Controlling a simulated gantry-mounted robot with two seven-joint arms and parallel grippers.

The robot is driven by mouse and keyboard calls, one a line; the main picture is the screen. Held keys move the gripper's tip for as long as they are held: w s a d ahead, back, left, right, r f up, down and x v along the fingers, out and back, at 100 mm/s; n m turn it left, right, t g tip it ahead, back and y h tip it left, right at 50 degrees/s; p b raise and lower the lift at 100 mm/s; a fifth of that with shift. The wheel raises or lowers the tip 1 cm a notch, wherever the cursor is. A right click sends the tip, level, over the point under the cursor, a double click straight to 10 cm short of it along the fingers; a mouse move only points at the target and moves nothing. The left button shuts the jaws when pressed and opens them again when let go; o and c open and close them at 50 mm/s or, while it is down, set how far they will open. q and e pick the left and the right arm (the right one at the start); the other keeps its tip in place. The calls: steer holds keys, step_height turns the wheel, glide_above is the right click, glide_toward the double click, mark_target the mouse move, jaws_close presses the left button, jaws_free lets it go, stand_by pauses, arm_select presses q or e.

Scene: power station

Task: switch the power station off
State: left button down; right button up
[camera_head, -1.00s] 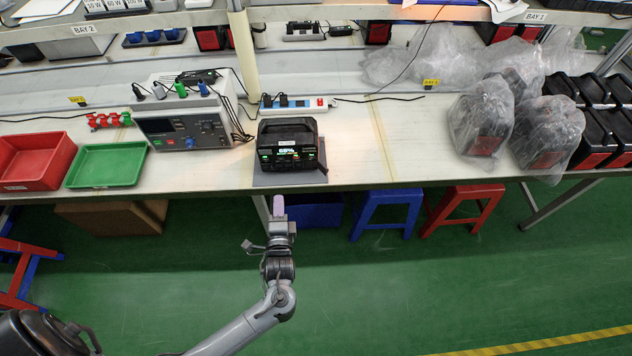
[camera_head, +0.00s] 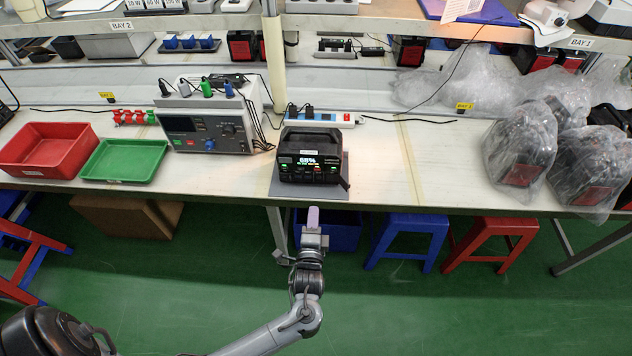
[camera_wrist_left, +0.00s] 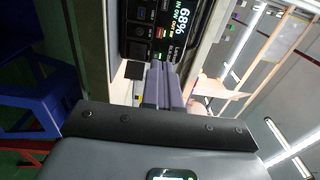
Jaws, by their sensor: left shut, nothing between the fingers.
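The power station (camera_head: 309,155) is a black box with a handle, standing on a grey mat (camera_head: 353,190) at the front of the workbench. Its screen is lit and reads 68%, with small green lights on its front. In the left wrist view its front panel (camera_wrist_left: 150,35) shows the lit display and several ports and buttons. My left gripper (camera_head: 312,214) is shut and empty, in front of and below the bench's front edge, apart from the power station. In the left wrist view its closed fingers (camera_wrist_left: 163,85) point toward the front panel. My right gripper is not in view.
A grey bench instrument (camera_head: 205,130) with cables stands left of the power station, and a power strip (camera_head: 325,120) lies behind it. Green (camera_head: 125,160) and red trays (camera_head: 45,150) are farther left. Bagged black units (camera_head: 520,155) stand at right. Stools (camera_head: 408,235) are under the bench.

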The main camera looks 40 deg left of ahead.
arm_select(q)
steer(key=b, duration=0.3)
glide_toward(317, 170)
steer(key=x, duration=0.5)
steer(key=shift+w+a+r, duration=0.1)
steer(key=shift+w, duration=0.05)
steer(key=shift+w+a, duration=0.45)
steer(key=shift+w, duration=0.1)
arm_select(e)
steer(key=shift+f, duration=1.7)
